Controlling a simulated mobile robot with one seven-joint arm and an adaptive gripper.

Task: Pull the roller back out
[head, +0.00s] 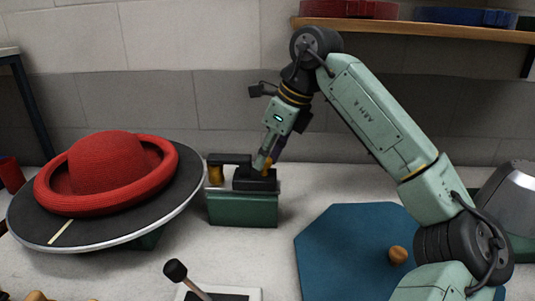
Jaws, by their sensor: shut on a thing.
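The roller (215,172) is a brass-coloured upright cylinder at the left end of a dark arm. The arm reaches left from a black block (254,181) on top of a green base (243,211), in the middle of the table. The roller stands just right of the rim of a round dark platform (186,186), with a small gap seeming to show between them. A red hat (104,165) with an upturned brim lies on this tilted platform. My gripper (264,164) points down at the black block and is shut on its orange-brown handle (269,162); the fingers partly hide the grip.
A lever with a black knob (175,271) stands at the front. A blue mat (340,250) with a wooden knob (398,255) lies at right, partly behind my arm. A grey dome (510,198) stands far right. A shelf (430,31) hangs above.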

